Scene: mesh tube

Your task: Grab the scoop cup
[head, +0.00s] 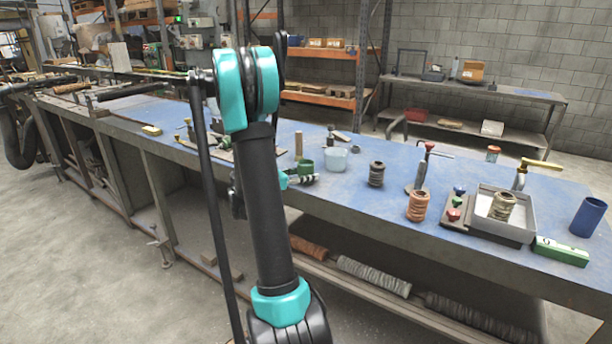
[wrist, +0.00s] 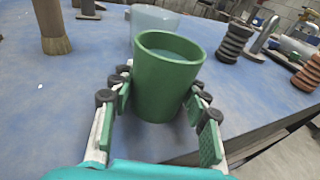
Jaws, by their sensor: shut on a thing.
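The scoop cup looks to be the green tapered cup (wrist: 168,78), upright and open at the top in the wrist view. My gripper (wrist: 160,84) has its two padded fingers closed on the cup's left and right sides. In the head view the green cup (head: 306,166) shows small at the near edge of the blue bench, with my gripper (head: 302,178) at it, partly hidden by my arm. The cup's base is close to the blue surface; whether it touches cannot be told.
A translucent tub (head: 336,160) stands just behind the cup. A wooden-handled brush (wrist: 52,28) stands to its left. Ribbed dark (head: 376,174) and copper-coloured (head: 417,206) spools stand to the right. A grey tray (head: 486,228) lies farther right. The bench edge is close to my gripper.

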